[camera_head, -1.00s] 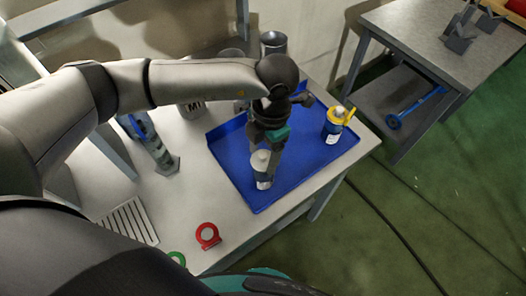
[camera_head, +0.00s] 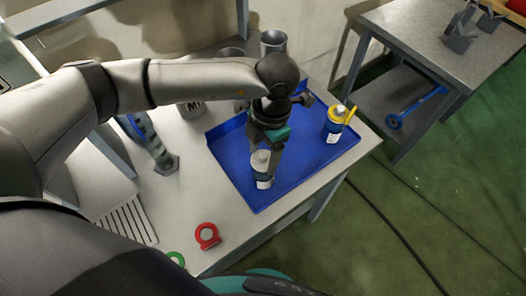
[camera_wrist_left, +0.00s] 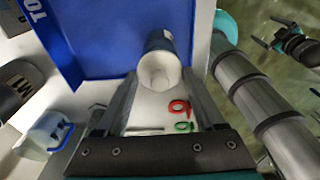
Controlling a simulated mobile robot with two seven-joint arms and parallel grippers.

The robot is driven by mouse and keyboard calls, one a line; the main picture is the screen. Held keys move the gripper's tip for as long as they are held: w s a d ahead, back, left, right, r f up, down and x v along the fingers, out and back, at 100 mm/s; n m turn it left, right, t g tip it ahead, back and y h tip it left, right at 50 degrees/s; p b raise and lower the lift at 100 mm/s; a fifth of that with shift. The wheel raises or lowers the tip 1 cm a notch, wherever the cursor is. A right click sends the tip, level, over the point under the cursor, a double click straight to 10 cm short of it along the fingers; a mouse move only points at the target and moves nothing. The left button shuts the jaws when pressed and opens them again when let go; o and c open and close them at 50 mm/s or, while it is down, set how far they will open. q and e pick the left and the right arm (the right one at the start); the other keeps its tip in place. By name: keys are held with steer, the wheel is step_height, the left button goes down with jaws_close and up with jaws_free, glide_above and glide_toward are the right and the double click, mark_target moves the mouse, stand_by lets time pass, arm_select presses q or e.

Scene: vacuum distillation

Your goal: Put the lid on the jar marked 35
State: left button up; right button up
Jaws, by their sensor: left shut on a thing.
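My left gripper (camera_head: 262,163) is shut on a white-and-blue jar (camera_head: 263,180) at the front left of the blue tray. In the left wrist view the jar (camera_wrist_left: 161,58) sits between the fingers. A second jar (camera_head: 333,128) stands at the tray's right, with a yellow lid-like piece (camera_head: 349,115) tilted at its top. A red ring-shaped piece (camera_head: 207,236) and a green one (camera_head: 176,258) lie on the bench. No jar's number is readable. My right gripper (camera_wrist_left: 268,32) shows small in the left wrist view, its fingers apart and empty.
The blue tray (camera_head: 232,157) has a raised rim and free floor between the jars. A hexagonal-based stand (camera_head: 167,165), a slotted plate (camera_head: 128,220) and grey vessels (camera_head: 273,42) stand around it. A grey side table (camera_head: 425,40) is at the back right.

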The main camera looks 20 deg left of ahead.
arm_select(q)
steer(key=shift+f+b, duration=0.3)
steer(key=shift+b, duration=0.05)
stand_by(0.7)
stand_by(0.4)
steer(key=o, duration=1.3)
steer(key=shift+r, duration=0.15)
steer(key=shift+r+p, duration=2.4)
steer(key=shift+r, duration=1)
